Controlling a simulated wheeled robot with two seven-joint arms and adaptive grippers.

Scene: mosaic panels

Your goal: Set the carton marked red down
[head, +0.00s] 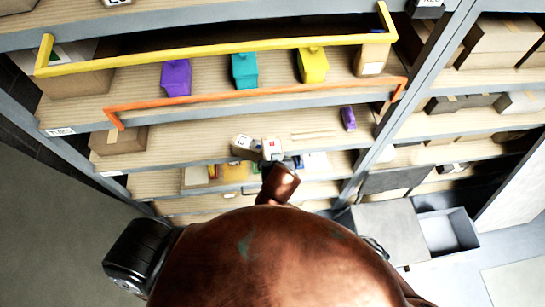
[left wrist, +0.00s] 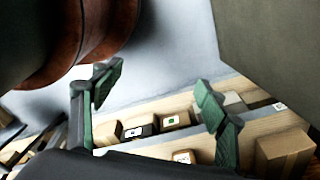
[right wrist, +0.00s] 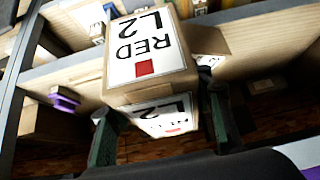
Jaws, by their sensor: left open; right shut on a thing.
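The carton marked red (head: 272,146) is small, with a white top label bearing a red square. In the right wrist view its label reads RED L2 (right wrist: 148,45), and a second label shows on its side. My right gripper (right wrist: 160,128) is shut on this carton, with one green finger at each side. In the head view the carton is in front of the middle shelf (head: 200,140); I cannot tell whether it touches a shelf. My left gripper (left wrist: 158,92) is open and empty, above cartons with green-marked labels (left wrist: 172,121). It is not visible in the head view.
Another labelled carton (head: 243,145) is just left of the held one. Orange (head: 250,94) and yellow (head: 215,53) rails cross the shelves above. Purple, teal and yellow items stand between them. A purple item (head: 348,118) and a brown box (head: 118,140) flank the middle shelf.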

